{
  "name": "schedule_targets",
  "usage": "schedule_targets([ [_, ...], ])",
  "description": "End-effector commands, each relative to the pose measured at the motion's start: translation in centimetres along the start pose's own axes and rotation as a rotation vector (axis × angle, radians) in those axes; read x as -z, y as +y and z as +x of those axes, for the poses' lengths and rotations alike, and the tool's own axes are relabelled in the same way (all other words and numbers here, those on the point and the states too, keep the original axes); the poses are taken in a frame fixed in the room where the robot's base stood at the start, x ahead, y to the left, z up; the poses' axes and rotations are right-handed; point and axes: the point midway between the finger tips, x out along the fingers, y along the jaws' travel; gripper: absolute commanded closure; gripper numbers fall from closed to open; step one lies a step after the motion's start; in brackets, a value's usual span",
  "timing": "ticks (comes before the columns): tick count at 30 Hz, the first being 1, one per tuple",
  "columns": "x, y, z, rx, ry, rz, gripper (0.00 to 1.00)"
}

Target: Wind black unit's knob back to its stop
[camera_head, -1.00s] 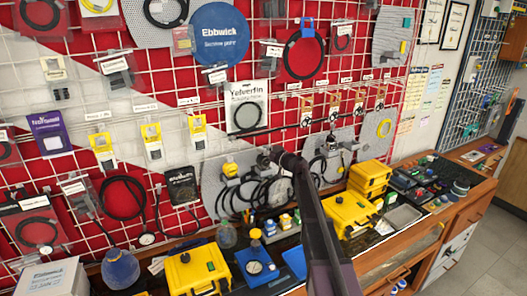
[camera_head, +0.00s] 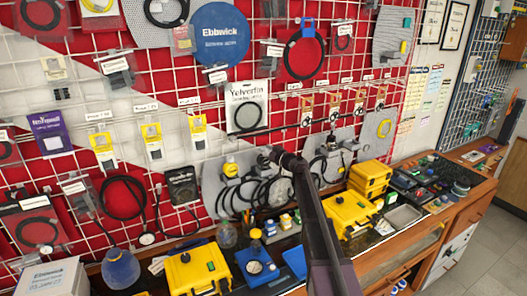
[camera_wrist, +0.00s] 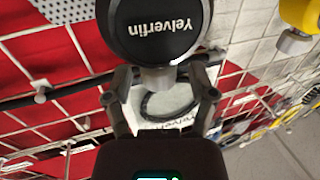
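The black unit (camera_wrist: 155,25) is a round black cover lettered "Yelverfin", upside down at the top of the wrist view. A short grey knob (camera_wrist: 158,78) sticks out from its lower edge. My gripper (camera_wrist: 163,95) has one finger on each side of the knob, with a visible gap on both sides, so it is open. In the head view my gripper (camera_head: 268,155) is small and dark at the end of my arm, in front of the wall panel. I cannot make out the black unit's knob there.
A yellow unit (camera_wrist: 302,14) with a grey knob is at the upper right of the wrist view. Black hoses (camera_head: 255,192) hang close below my gripper. Yellow cases (camera_head: 198,268) and a blue tray (camera_head: 257,266) stand on the bench below.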

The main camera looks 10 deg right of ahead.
Motion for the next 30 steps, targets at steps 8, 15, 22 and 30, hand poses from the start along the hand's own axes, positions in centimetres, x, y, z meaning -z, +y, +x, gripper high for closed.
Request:
schedule_targets([
  [8, 0.0, 0.0, -0.1, -0.001, 0.0, 0.0, 0.26],
  [15, 0.0, -0.1, -1.1, 0.0, 0.0, 0.0, 0.26],
  [22, 0.0, -0.1, -4.0, -0.002, 0.0, 0.0, 0.26],
  [30, 0.0, -0.2, -8.3, -0.001, 0.0, 0.0, 0.26],
])
